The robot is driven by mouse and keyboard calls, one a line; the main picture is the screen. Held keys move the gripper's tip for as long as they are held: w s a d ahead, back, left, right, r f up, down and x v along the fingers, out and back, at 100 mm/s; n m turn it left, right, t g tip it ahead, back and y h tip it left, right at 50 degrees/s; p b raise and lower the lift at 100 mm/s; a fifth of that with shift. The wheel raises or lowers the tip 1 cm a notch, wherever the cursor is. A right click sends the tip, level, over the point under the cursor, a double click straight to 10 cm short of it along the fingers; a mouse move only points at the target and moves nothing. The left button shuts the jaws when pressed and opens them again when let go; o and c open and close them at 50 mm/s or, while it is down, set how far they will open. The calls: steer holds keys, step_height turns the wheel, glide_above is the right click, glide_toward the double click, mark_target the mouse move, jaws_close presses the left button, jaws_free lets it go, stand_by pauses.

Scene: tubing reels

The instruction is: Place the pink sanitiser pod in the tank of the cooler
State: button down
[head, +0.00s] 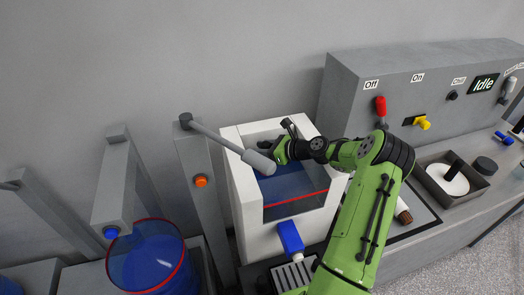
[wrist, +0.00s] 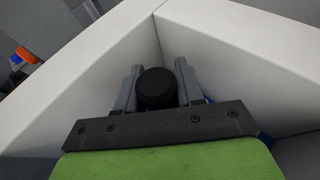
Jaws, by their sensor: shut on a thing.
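The cooler is a white box (head: 247,203) with an open-topped tank holding blue water (head: 292,187) and a red line across its front. My gripper (wrist: 158,70) is over the tank near a back inner corner, between white walls. It is shut on a black round-topped thing (wrist: 157,88), of which only the top shows. No pink shows in either view, so I cannot tell whether this is the sanitiser pod. In the head view, my wrist is over the tank's back part and the fingertips are hidden.
A grey lever with a cylindrical grip (head: 258,162) reaches over the tank beside my wrist. A blue tap (head: 290,238) is on the cooler's front. A control panel (head: 343,95) stands behind at right. A grey tray (head: 473,195) lies on the right counter.

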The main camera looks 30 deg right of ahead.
steer(key=c, duration=0.7)
jaws_free()
steer(key=shift+r, duration=0.1)
steer(key=p+v, duration=0.1)
steer(key=v, duration=1.1)
steer(key=shift+s, duration=0.1)
steer(key=shift+r+p, duration=0.1)
steer(key=shift+p, duration=0.2)
